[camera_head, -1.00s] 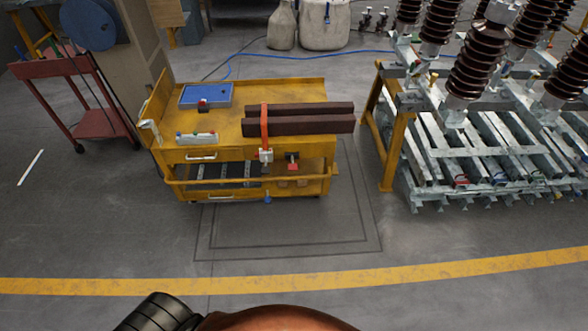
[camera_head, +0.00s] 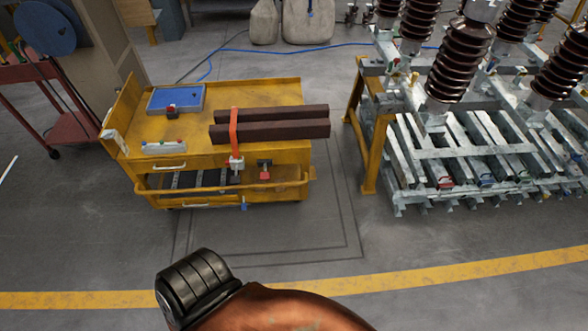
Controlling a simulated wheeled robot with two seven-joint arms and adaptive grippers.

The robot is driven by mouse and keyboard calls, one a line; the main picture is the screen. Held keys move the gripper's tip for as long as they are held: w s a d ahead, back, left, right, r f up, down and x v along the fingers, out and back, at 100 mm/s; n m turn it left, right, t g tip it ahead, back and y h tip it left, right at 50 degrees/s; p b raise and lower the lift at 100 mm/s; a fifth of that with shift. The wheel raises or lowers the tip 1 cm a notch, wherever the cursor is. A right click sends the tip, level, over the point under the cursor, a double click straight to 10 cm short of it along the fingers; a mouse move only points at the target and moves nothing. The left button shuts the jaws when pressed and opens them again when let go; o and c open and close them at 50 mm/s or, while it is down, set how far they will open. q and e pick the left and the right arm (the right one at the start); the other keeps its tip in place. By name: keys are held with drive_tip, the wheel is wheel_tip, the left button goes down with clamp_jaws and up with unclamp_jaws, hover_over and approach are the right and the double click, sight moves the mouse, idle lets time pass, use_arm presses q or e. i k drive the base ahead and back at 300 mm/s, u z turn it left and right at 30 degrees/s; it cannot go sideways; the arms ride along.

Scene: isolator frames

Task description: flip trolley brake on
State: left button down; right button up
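A yellow trolley (camera_head: 290,93) stands on the grey floor left of the middle. A small blue part (camera_head: 244,203) hangs low at its front edge, and a red part on a dark mount (camera_head: 264,171) sits on its front face. I cannot tell which of these, if either, is the brake, or how it is set. Two dark brown beams (camera_head: 270,131) lie on the trolley under an orange strap (camera_head: 233,128). Neither of my grippers is in view. An orange-brown and black part, probably of my own arm, shows at the bottom, short of the trolley.
A blue tray (camera_head: 178,97) lies on the trolley top. A steel frame with brown insulators (camera_head: 463,62) stands close on the right. A red cart (camera_head: 70,127) is at the left. Clear floor and a yellow line (camera_head: 440,275) lie in front.

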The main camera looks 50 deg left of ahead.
sight(266, 175)
drive_tip(key=u, duration=0.15)
drive_tip(key=i, duration=0.65)
drive_tip(key=u, duration=0.9)
drive_tip(key=i, duration=0.3)
drive_tip(key=u, duration=0.3)
